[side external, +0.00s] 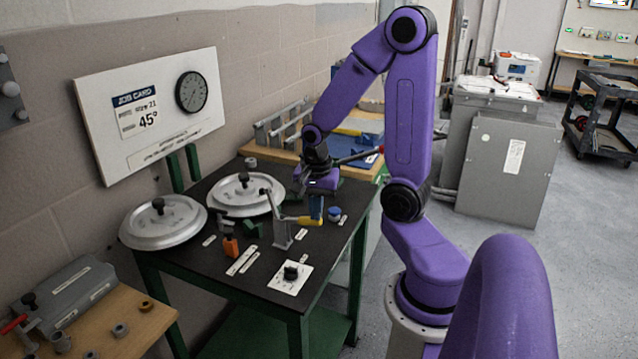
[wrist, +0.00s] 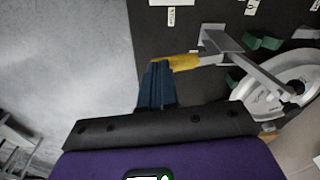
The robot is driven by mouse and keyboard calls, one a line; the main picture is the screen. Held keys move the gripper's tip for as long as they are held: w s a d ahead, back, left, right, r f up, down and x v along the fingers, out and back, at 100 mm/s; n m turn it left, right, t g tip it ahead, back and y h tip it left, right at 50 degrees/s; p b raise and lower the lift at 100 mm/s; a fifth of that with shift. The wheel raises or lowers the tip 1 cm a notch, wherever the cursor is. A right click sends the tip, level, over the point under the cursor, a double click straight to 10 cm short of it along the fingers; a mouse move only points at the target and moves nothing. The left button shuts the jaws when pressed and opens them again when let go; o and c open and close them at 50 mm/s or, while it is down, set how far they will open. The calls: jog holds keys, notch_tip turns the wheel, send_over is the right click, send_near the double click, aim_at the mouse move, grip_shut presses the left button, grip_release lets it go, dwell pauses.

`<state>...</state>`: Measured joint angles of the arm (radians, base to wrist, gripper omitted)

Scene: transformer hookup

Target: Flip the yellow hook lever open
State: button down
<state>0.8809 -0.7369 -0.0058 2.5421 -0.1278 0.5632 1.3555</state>
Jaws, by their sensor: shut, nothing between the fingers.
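The yellow hook lever (side external: 304,221) sits on a grey metal post (side external: 281,235) on the black table top. Its yellow grip points right from the post, roughly level, in the side view. In the wrist view the yellow grip (wrist: 180,62) lies just beyond my fingertips, with the grey arm running right from it. My gripper (side external: 316,216) points down with its blue fingers shut and empty, right at the grip's outer end. In the wrist view my gripper (wrist: 157,68) overlaps the grip's end. I cannot tell whether they touch.
Two round grey lids (side external: 163,222) with black knobs lie at the table's left and back. An orange block (side external: 231,246), a blue knob (side external: 334,213) and a white plate with a black knob (side external: 291,277) stand nearby. A job card board (side external: 150,110) reads 45°.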

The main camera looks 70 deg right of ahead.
jog(key=s+a+r, duration=0.1)
jog(key=s+r, duration=0.6)
jog(key=r, duration=0.2)
jog(key=shift+a, duration=0.2)
dwell(0.5)
jog(key=s+a+f+n, duration=0.1)
jog(key=s+a+n, duration=0.1)
jog(key=a+n, duration=0.7)
jog(key=s+a+f+n+y, duration=0.1)
jog(key=s+a+n, duration=0.2)
jog(key=a+n, duration=0.6)
jog(key=n, duration=1)
jog(key=shift+s+a+f+n, duration=0.3)
jog(key=shift+s+a, duration=0.05)
